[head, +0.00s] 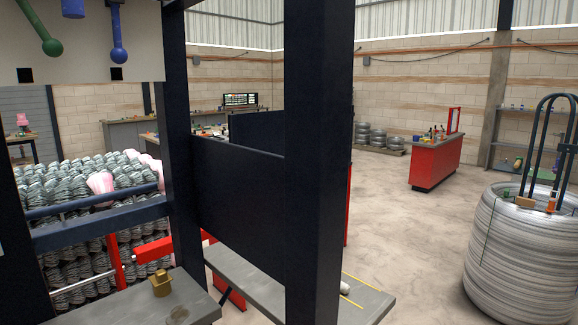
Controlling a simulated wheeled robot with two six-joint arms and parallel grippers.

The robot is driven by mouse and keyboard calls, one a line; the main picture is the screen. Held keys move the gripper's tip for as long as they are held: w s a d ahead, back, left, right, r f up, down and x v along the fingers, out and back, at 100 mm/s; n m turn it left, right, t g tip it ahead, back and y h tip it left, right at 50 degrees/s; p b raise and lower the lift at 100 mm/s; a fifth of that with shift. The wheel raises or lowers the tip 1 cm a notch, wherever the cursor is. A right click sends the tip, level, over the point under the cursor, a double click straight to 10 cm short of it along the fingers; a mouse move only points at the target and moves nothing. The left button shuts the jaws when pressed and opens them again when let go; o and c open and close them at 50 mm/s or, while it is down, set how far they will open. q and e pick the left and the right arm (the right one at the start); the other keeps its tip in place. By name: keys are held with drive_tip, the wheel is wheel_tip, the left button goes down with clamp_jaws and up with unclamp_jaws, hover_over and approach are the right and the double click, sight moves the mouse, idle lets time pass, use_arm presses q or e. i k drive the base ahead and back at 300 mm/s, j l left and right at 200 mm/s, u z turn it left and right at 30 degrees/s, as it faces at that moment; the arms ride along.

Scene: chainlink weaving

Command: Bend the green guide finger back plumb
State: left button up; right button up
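The green guide finger (37,25) is at the upper left of the head view, in front of a pale panel (85,55). It is a rod with a ball at its lower end. It leans, with the ball end (52,47) off to the right of its top; the top is cut by the picture edge. A blue finger (118,35) of like shape hangs nearly upright to its right. Neither of my grippers shows in this view.
Dark posts (315,160) and a dark plate (238,180) stand close in front. A grey ledge (200,300) bears a brass-coloured block (160,283). Wire coils (75,185) are stacked at left; a large coil (515,250) stands at right. Open floor lies between.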

sight(52, 48)
drive_tip(key=u, duration=1.25)
